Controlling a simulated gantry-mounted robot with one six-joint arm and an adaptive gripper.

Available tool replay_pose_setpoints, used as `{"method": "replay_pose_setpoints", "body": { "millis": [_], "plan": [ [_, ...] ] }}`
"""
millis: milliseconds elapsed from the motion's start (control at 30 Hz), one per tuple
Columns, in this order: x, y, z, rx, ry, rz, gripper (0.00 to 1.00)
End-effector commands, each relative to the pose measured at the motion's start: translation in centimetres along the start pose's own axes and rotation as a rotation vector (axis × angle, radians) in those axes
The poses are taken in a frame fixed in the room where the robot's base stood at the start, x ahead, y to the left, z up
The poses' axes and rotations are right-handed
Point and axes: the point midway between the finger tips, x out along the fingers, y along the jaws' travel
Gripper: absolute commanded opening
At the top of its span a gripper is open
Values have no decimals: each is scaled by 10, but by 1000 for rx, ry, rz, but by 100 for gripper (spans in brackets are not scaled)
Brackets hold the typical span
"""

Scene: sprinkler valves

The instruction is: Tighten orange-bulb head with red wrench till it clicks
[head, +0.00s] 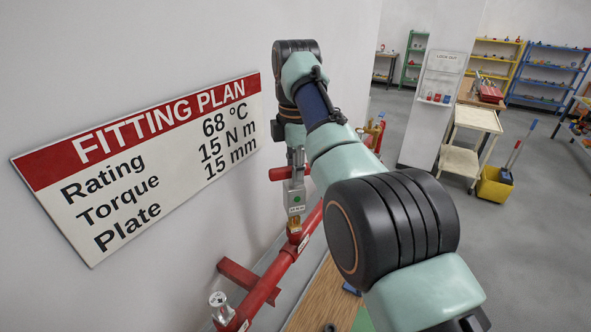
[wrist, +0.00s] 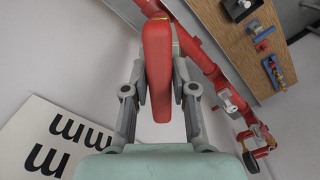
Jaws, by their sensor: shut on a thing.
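My gripper (wrist: 158,88) is shut on the red handle of the wrench (wrist: 156,60), one grey finger on each side. In the head view my gripper (head: 296,158) is high beside the wall, with the red handle (head: 276,174) across it. A grey piece with a pale label and green dot (head: 296,198) hangs below the handle. Directly under it is a small brass fitting (head: 294,231) on the red pipe (head: 268,285). Whether the two touch, I cannot tell. Another, silvery head (head: 220,302) stands on the pipe at lower left. No orange bulb can be made out.
The wall sign (head: 140,160) reads Rating 68 °C, Torque 15 N m, Plate 15 mm. A wooden bench (head: 325,300) lies below the pipe; small items lie on it in the wrist view (wrist: 235,45). Shelves, a cart (head: 470,130) and a yellow bucket (head: 494,185) stand far off.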

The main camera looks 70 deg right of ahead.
Motion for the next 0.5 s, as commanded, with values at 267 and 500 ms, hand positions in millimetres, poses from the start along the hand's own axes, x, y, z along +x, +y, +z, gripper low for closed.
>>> {"method": "replay_pose_setpoints", "body": {
  "millis": [267, 500],
  "plan": [
    [-40, 0, 0, 0, 0, 1, 0],
    [-66, 0, 0, 0, 0, 1, 0]
  ]
}}
